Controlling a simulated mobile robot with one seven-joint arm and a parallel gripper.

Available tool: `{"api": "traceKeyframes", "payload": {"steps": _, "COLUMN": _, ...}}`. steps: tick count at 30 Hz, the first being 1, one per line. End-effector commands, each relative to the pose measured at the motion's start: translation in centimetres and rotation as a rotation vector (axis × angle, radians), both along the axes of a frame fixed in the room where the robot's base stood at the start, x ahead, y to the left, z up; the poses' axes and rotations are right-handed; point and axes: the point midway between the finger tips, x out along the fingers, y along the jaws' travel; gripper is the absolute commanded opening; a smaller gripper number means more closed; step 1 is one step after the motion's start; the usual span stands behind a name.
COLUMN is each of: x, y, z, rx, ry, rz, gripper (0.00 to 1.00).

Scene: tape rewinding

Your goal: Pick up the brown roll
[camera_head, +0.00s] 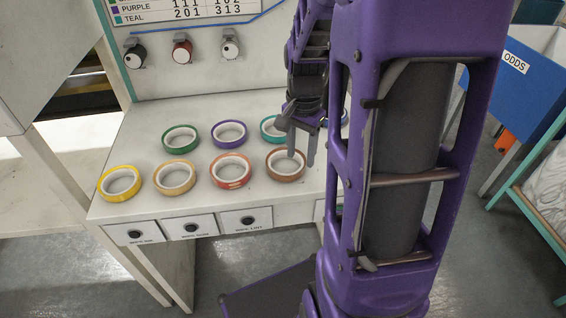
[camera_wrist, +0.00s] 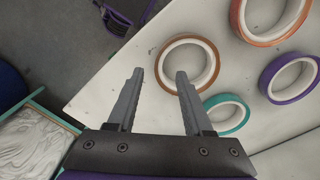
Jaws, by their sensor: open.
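The brown roll (camera_head: 286,178) lies flat at the front right of the white bench top (camera_head: 130,203). In the wrist view the brown roll (camera_wrist: 190,38) is just ahead and to the right of centre. My gripper (camera_head: 301,158) is open and empty, pointing down at the roll's right side. In the wrist view my gripper (camera_wrist: 159,72) has its right fingertip over the roll's opening and its left fingertip outside the ring. I cannot tell how high the tips are above the bench.
Green (camera_head: 180,150), tan (camera_head: 175,191) and yellow (camera_head: 120,197) rolls lie further left. Another roll is partly hidden behind my arm. A blue bin (camera_head: 515,85) stands at right.

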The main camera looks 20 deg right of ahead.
Motion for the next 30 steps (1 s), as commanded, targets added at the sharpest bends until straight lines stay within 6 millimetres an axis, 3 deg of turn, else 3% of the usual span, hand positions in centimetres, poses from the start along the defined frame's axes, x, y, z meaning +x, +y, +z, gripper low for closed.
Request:
{"api": "traceKeyframes", "payload": {"steps": 9, "x": -0.2, "y": -0.2, "z": -4.6, "rx": 0.001, "ry": 0.003, "rz": 0.001, "gripper": 0.51}}
{"api": "traceKeyframes", "payload": {"steps": 18, "x": -0.1, "y": -0.2, "z": -4.9, "rx": 0.000, "ry": 0.000, "rz": 0.000, "gripper": 0.51}}
{"api": "traceKeyframes", "payload": {"steps": 26, "x": -0.1, "y": -0.2, "z": -4.9, "rx": 0.000, "ry": 0.000, "rz": 0.000, "gripper": 0.04}}
{"api": "traceKeyframes", "payload": {"steps": 27, "x": -0.1, "y": -0.2, "z": -4.9, "rx": 0.000, "ry": 0.000, "rz": 0.000, "gripper": 0.00}}
{"api": "traceKeyframes", "payload": {"steps": 30, "x": -0.1, "y": -0.2, "z": -4.9, "rx": 0.000, "ry": 0.000, "rz": 0.000, "gripper": 0.00}}
